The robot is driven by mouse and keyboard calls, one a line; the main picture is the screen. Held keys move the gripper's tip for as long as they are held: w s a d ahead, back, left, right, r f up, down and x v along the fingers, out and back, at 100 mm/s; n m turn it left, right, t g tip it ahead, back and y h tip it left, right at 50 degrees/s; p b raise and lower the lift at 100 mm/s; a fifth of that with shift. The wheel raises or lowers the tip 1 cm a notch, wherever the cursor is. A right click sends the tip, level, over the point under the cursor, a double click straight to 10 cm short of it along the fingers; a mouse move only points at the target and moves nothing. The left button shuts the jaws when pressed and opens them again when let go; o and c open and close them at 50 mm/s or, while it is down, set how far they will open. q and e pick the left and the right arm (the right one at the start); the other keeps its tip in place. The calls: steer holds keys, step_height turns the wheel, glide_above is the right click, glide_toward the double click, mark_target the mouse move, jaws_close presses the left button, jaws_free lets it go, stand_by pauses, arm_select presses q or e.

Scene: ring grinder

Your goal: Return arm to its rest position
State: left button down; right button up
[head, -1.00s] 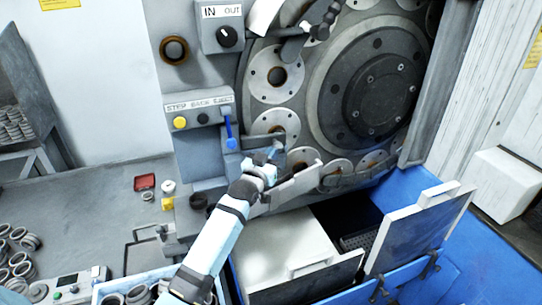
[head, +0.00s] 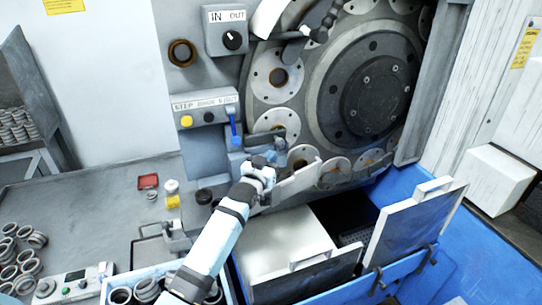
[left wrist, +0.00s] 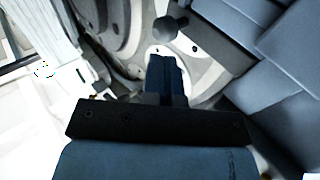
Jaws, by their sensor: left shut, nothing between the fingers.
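My left arm reaches up from the bottom of the head view. Its gripper (head: 277,150) is in front of the lower left part of the ring grinder's disc (head: 285,82), close to a grey bracket. In the left wrist view the gripper fingers (left wrist: 167,75) are together with nothing between them, and the pale disc face is behind them. I cannot tell whether the fingertips touch the machine. My right gripper is in neither view.
A control box with a blue lever (head: 235,130) is just left of the gripper. Metal rings (head: 22,262) lie on the grey table at left. A crate of rings (head: 125,287) is near the forearm.

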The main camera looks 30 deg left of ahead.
arm_select(q)
steer(key=s+d+f+b, duration=0.1)
steer(key=s, duration=0.9)
steer(key=s+d+f+m+g+h+p, duration=0.1)
steer(key=s+d+f+g, duration=0.3)
steer(key=s+f, duration=0.7)
steer(key=s+d+f+m+g+h+p, duration=0.1)
steer(key=s+d+f+g, duration=0.3)
steer(key=s+d+f, duration=0.5)
steer(key=s+f+m+h, duration=0.1)
steer(key=s+f, duration=0.2)
steer(key=s, duration=0.5)
steer(key=shift+s+d+h+p, duration=0.15)
steer(key=shift+s+h+p, duration=0.2)
steer(key=shift+s+h, duration=0.05)
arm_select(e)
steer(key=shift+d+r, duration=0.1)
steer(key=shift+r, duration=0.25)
